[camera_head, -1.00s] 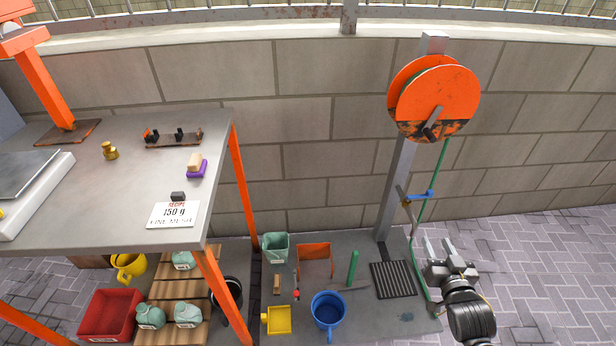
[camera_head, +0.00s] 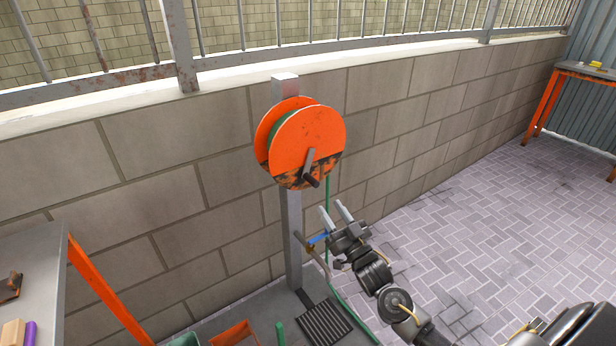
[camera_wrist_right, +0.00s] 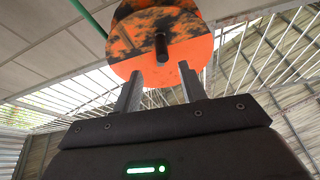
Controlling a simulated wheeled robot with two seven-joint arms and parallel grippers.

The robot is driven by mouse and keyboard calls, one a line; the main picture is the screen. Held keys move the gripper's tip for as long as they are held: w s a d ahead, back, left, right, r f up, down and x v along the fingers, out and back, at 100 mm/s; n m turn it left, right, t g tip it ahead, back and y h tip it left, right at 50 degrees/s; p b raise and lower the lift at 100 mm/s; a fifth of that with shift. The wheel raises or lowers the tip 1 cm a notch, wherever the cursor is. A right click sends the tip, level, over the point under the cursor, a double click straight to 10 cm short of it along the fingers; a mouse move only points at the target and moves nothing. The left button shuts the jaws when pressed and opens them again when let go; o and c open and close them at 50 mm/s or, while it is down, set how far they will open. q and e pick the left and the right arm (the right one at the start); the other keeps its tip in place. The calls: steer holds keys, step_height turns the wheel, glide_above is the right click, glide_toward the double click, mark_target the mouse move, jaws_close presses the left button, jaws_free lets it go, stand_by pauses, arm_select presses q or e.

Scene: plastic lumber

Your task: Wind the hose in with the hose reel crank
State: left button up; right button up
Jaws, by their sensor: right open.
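The orange hose reel (camera_head: 318,135) is mounted near the top of a grey post (camera_head: 293,235) by the wall. Its dark crank (camera_head: 310,165) points down, with a short handle at the lower end. The green hose (camera_head: 327,215) hangs from the reel to the ground. My right gripper (camera_head: 334,208) is open and empty, below and to the right of the crank, pointing up at it. In the right wrist view the crank handle (camera_wrist_right: 162,48) shows beyond and between the open fingers (camera_wrist_right: 160,92), apart from them. My left gripper is out of view.
A tap with a blue lever (camera_head: 318,239) sits on the post just left of my right gripper. A drain grate (camera_head: 324,322) lies at the post's foot. A grey table (camera_head: 30,275) stands at left. Paving at right is clear up to another table (camera_head: 585,71).

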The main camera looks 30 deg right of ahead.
mark_target(313, 181)
steer(key=x, duration=1)
steer(key=shift+w+a+r+p, duration=0.15)
steer(key=shift+w+r+p, duration=0.1)
steer(key=shift+p, duration=0.15)
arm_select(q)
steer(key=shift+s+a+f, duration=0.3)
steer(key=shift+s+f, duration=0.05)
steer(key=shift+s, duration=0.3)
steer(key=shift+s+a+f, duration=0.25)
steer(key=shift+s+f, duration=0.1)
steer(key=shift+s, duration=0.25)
arm_select(e)
steer(key=shift+c, duration=0.3)
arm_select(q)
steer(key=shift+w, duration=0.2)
arm_select(e)
jaws_close()
